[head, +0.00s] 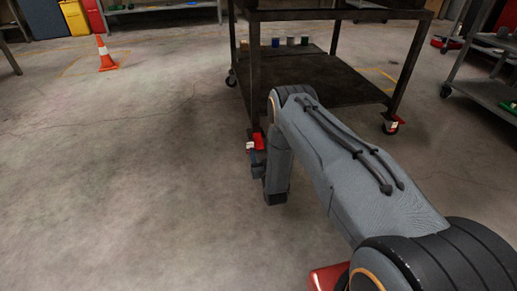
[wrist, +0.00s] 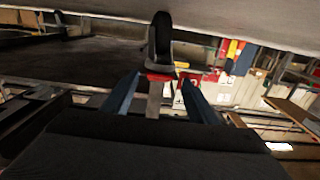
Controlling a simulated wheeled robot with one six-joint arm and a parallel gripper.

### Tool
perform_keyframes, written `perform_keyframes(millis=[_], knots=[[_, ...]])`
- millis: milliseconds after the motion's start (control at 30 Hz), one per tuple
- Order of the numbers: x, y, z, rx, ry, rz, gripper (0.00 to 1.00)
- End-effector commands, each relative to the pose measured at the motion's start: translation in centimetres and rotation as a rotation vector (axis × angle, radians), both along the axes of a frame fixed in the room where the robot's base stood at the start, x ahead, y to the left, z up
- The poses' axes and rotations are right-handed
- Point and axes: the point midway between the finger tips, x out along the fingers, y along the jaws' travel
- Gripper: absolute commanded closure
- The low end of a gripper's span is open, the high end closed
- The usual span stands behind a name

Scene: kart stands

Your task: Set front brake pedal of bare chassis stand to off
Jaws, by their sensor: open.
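A dark metal stand (head: 320,80) on casters fills the top middle of the head view, its lower shelf nearly bare. A red brake pedal (head: 259,141) shows at its nearest caster, partly hidden by my arm. My gripper (head: 256,158) is just below the pedal in that view, its fingers small and partly hidden. In the wrist view, which looks upside down, the black caster wheel (wrist: 161,38) meets the grey floor at the top. The red pedal (wrist: 158,77) appears between the two blue fingertips of my open gripper (wrist: 162,77). I cannot tell whether they touch, or the pedal's tilt.
Another caster with a red pedal (head: 393,126) is at the stand's right leg. Several small cups (head: 290,41) stand at the shelf's back. An orange cone (head: 105,54) stands far left. Another stand (head: 490,70) is at the right.

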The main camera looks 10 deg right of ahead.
Motion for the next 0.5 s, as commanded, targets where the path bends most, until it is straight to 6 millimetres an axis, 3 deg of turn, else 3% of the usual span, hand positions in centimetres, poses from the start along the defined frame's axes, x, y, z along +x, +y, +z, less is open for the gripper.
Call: perform_keyframes(millis=[200, 500], knots=[[2.9, 0.0, -0.2, 0.0, -0.001, 0.0, 0.47], [4.0, 0.0, 0.0, 0.0, 0.0, 0.0, 0.47]])
